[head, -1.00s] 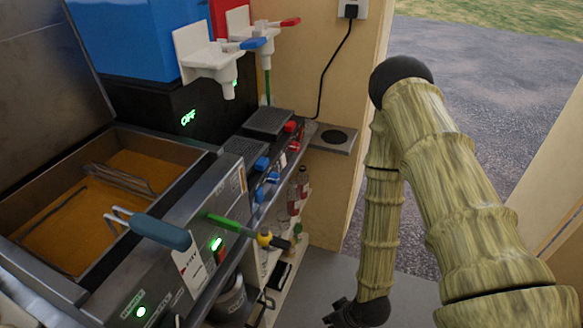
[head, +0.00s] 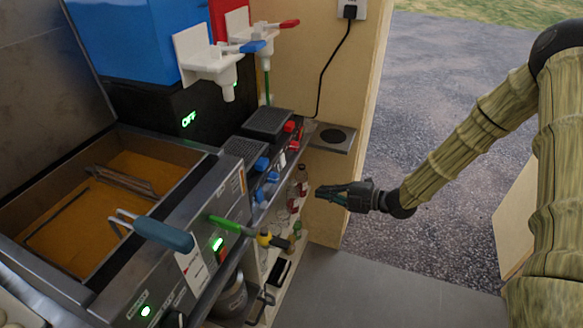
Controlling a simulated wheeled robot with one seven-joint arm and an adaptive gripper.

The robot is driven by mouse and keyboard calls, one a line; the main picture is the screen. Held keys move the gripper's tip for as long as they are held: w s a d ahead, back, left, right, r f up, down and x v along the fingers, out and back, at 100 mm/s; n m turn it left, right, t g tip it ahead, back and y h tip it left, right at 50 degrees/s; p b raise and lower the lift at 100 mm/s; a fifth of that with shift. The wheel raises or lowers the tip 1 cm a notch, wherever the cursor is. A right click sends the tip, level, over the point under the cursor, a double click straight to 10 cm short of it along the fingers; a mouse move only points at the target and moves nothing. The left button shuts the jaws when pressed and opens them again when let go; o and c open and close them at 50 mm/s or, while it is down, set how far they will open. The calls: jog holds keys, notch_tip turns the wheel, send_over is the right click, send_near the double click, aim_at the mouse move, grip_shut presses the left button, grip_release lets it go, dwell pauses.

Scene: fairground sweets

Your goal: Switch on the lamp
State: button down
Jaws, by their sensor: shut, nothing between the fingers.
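No lamp that I can make out as such is in view. Small green lights glow on the fryer's front panel, one near the handle (head: 217,244) and one lower down (head: 145,311). My gripper (head: 318,193) is shut and empty. It points left, in front of the wall and shelf, at the right of the counter's front edge. It appears apart from everything around it.
A fryer (head: 222,181) with oil and a blue-handled basket (head: 163,234) stands at left. Blue (head: 120,45) and red (head: 230,20) dispensers with taps stand behind. A wall socket (head: 351,8) holds a black plug. Bottles (head: 302,180) stand on a low shelf. Open ground lies at right.

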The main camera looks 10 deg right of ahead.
aim_at(283, 160)
jog(key=w+d+r+n+y, duration=0.1)
jog(key=d+r+n, duration=0.2)
jog(key=r+n, duration=0.2)
jog(key=shift+w+y, duration=0.2)
jog(key=shift+y, duration=0.2)
jog(key=shift+a, duration=0.15)
jog(key=p+x, duration=0.4)
jog(key=x, duration=0.9)
jog(key=shift+w+a+f, duration=0.15)
jog(key=shift+w+a, duration=0.05)
jog(key=shift+a, duration=0.1)
